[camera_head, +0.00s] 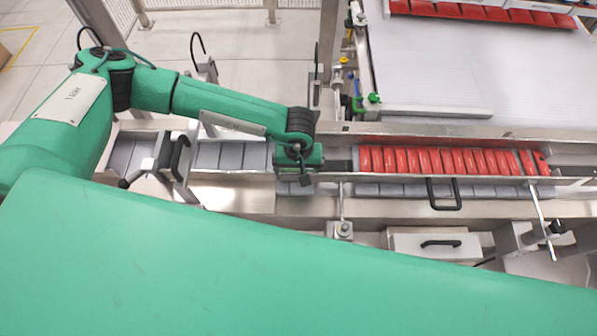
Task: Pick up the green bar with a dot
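My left arm, green with black joints, comes in from the left. Its gripper (297,180) points down at the metal channel, left of the row of red bars. The fingers are small and dark, and I cannot tell whether they are open or shut, or whether they hold anything. Red bars (430,161) stand side by side in the channel, several of them, the rightmost slightly tilted. I cannot make out a green bar with a dot among them. My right gripper is not in view.
Grey segments of the conveyor channel (230,156) run left of the gripper, with a metal rail (400,207) in front. A black handle (443,194) stands before the red bars. A wide pale belt (450,65) lies behind, with more red bars (480,12) at its far end.

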